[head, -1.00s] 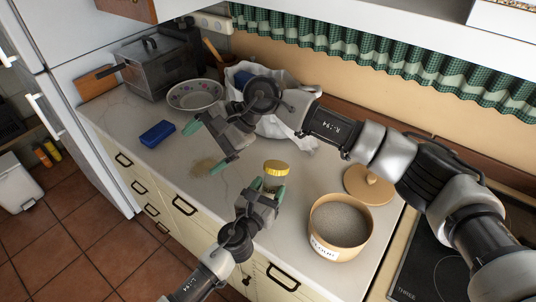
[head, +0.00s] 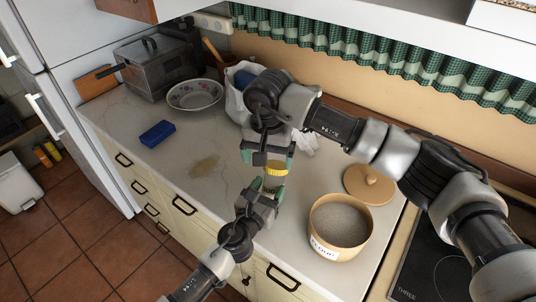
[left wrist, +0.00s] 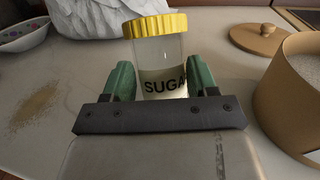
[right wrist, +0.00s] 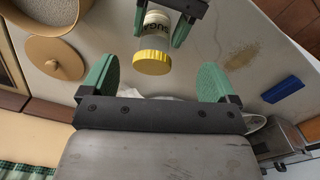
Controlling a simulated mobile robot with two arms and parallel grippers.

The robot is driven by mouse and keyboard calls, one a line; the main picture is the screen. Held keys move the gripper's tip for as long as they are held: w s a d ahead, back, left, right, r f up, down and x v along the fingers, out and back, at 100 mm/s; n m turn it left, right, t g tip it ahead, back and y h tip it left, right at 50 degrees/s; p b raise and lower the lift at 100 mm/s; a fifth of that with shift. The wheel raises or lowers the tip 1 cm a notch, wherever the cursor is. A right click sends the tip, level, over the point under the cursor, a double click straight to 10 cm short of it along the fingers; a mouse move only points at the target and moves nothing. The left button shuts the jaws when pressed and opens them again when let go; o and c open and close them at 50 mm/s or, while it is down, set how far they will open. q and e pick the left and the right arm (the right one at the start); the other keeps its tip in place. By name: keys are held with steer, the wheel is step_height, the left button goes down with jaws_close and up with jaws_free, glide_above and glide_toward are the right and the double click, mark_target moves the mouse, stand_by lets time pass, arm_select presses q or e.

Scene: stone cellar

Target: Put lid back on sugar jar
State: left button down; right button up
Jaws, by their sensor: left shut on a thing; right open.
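The sugar jar (left wrist: 165,60) is clear with pale contents and a "SUGAR" label, partly hidden by my fingers. The yellow lid (left wrist: 135,30) rests over its mouth, off-centre and overhanging on one side; it also shows in the right wrist view (right wrist: 152,62). My left gripper (head: 272,188) is shut on the jar's body and holds it about upright. My right gripper (head: 266,155) is open, close to the lid, with its fingers spread wide; the right wrist view shows the lid beyond its fingertips, not between them.
An open flour canister (head: 313,226) stands right of the jar, with its round wooden lid (head: 370,184) behind it. A brown spill (head: 204,166), a blue sponge (head: 157,133) and a bowl (head: 194,95) are to the left. A white bag (head: 236,103) stands behind.

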arm_select(q)
steer(key=shift+a+f, duration=0.1)
steer(key=shift+f, duration=0.15)
arm_select(e)
glide_above(268, 194)
steer(key=shift+f, duration=4)
jaws_close()
arm_select(q)
steer(key=shift+s, duration=0.1)
arm_select(e)
steer(key=c, duration=1.2)
jaws_free()
steer(key=shift+r, duration=0.1)
